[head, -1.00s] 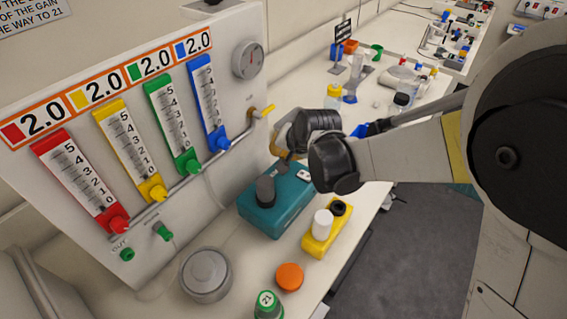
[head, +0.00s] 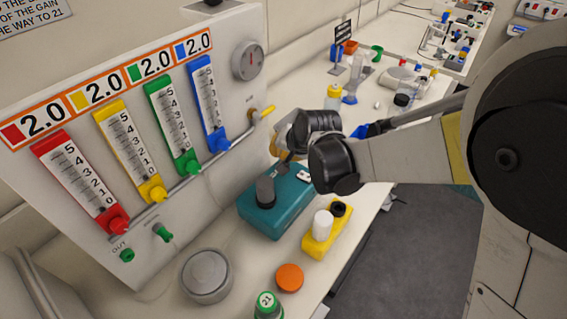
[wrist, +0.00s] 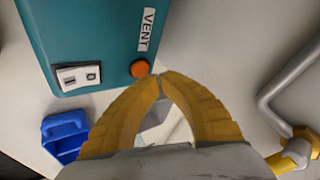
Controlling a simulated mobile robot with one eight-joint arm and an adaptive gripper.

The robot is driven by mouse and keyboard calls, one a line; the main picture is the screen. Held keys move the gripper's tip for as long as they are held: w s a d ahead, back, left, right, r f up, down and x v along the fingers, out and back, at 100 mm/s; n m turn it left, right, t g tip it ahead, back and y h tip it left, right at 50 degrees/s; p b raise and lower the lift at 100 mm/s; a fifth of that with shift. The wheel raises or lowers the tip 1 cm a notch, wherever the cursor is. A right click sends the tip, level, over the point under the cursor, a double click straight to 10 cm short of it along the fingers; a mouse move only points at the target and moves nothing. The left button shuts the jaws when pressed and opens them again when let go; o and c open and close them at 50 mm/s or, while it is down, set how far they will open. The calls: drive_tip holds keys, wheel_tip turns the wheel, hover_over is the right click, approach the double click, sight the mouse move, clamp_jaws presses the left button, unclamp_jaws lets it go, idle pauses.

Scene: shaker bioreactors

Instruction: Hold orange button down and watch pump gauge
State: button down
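The teal box (head: 275,222) stands on the bench below the panel. In the wrist view the box (wrist: 95,35) carries a "VENT" label and a small orange button (wrist: 140,68) near its edge. My gripper (wrist: 160,75) has its yellow fingers together at the tips, with nothing held. The tips are right beside the button in the picture; I cannot tell whether they touch it. In the head view my wrist hides the button. The round gauge (head: 248,60) is on the panel at upper right, with a red needle near upright; its scale is unreadable.
Four flow tubes, such as the red one (head: 82,182), line the panel. A grey knob (head: 207,274), an orange disc (head: 289,277), a green-capped item (head: 267,304) and a yellow holder (head: 325,232) stand in front. A pipe (wrist: 290,85) is right of my fingers.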

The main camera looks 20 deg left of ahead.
drive_tip(key=shift+f, duration=0.1)
drive_tip(key=shift+f+b, duration=0.35)
drive_tip(key=shift+b, duration=0.1)
drive_tip(key=shift+f+b, duration=0.4)
drive_tip(key=shift+f, duration=0.05)
idle(0.4)
drive_tip(key=shift+r, duration=0.1)
idle(1.1)
drive_tip(key=shift+r+p, duration=0.6)
drive_tip(key=shift+r, duration=0.2)
drive_tip(key=shift+r+p, duration=1.75)
drive_tip(key=shift+r, duration=0.8)
